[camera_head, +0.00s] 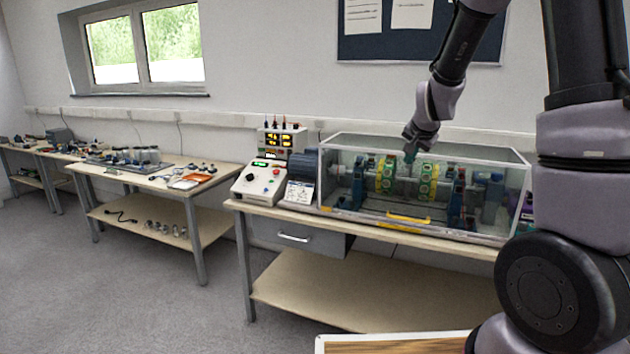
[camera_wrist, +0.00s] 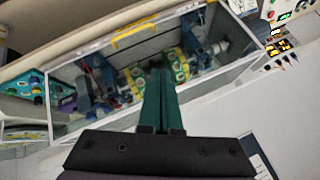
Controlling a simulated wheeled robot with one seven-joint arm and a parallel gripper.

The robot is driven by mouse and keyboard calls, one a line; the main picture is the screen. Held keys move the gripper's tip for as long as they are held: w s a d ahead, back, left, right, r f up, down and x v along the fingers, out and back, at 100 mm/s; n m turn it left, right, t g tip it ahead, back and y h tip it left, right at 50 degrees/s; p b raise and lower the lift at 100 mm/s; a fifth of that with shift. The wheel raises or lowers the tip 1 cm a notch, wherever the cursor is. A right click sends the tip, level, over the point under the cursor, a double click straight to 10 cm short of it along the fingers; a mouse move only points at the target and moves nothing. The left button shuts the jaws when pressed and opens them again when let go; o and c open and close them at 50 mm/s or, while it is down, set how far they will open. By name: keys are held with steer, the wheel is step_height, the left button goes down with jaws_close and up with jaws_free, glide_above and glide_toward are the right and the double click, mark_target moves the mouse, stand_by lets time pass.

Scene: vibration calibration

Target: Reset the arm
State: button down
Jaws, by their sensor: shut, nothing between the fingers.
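Inside the case are a shaft rig with yellow-green discs (camera_head: 428,180) and blue supports. The fingers hide part of the rig in the wrist view. I cannot tell the exact gap between fingertips and rig.
A control box (camera_head: 258,183) with buttons and a lit meter unit (camera_head: 281,139) stand left of the case on the workbench (camera_head: 290,218). A second bench (camera_head: 150,178) with small parts is further left. Grey floor (camera_head: 110,290) is free in front.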

steer(key=s+a+r+n+y, duration=0.1)
steer(key=s+r+n+y, duration=0.1)
steer(key=s+r, duration=1.1)
steer(key=s+a+r+n+g, duration=0.1)
steer(key=s+r+n, duration=0.1)
steer(key=s, duration=1.5)
steer(key=shift+s+r, duration=0.15)
steer(key=shift+r, duration=0.15)
steer(key=shift+n, duration=0.3)
